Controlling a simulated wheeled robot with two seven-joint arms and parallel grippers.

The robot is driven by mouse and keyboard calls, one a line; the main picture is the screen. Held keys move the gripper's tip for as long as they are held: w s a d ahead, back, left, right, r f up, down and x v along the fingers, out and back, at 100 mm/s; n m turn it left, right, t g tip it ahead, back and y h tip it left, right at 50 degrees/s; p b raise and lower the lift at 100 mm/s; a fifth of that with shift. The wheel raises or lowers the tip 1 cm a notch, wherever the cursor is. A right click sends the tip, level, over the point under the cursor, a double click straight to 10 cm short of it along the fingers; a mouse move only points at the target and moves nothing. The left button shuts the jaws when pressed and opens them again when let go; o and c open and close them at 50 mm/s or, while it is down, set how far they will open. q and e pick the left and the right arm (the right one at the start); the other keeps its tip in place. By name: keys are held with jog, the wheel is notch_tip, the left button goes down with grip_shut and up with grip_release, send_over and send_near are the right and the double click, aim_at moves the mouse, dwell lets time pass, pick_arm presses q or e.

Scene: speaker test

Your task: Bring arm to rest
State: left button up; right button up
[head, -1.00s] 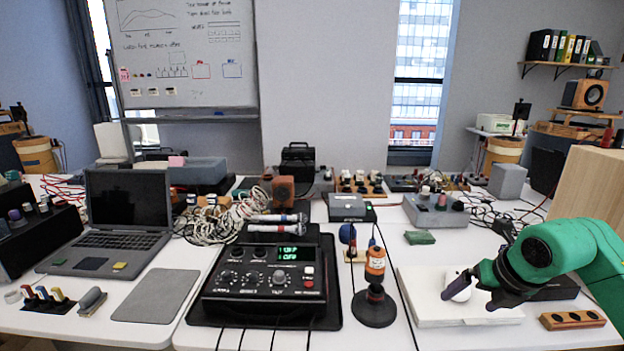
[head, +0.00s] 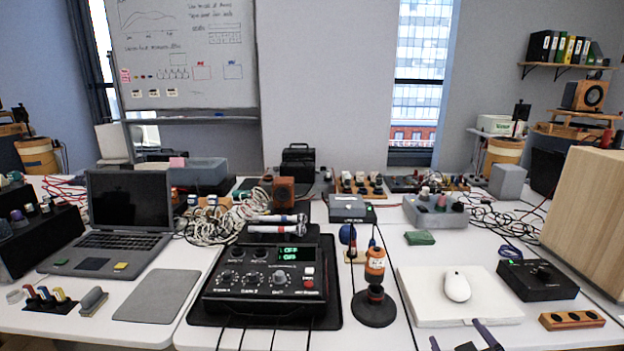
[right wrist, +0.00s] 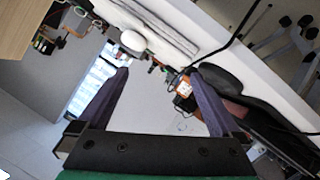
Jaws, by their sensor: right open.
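My right gripper (head: 462,342) shows only at the bottom edge of the head view, with its dark purple fingers spread and nothing between them. In the right wrist view my right gripper (right wrist: 165,92) is also open and empty, with the room tilted behind it. A white mouse (head: 457,286) lies on a white flat board (head: 420,312) just beyond the fingers, apart from them. The rest of the right arm is out of the head view. My left gripper is not in view.
A black control box (head: 268,279) with knobs stands on a black mat at the centre. An orange-and-black post (head: 374,275) stands beside it. A small black box (head: 538,279) and a large wooden speaker cabinet (head: 590,215) are at the right. A laptop (head: 110,225) is at the left.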

jog(key=s+a+f+m+g+y, duration=0.1)
jog(key=s+a+f+g+y, duration=0.15)
jog(key=s+f+g, duration=0.4)
jog(key=s+a+f+m+g+y, duration=0.1)
jog(key=s+a+f+g, duration=0.2)
jog(key=s+f, duration=0.7)
notch_tip(320, 180, down, 15)
jog(key=s+g+p, duration=0.1)
jog(key=p, duration=0.3)
jog(key=s+d+f+g+p, duration=0.1)
jog(key=s+f+p, duration=0.1)
jog(key=s+f, duration=0.4)
jog(key=s+d+f+p, duration=0.2)
jog(key=s+f, duration=0.4)
jog(key=s, duration=0.6)
jog(key=shift+s+f+n+g+p, duration=0.2)
jog(key=shift+f+n+g+p, duration=0.15)
jog(key=shift+p, duration=0.1)
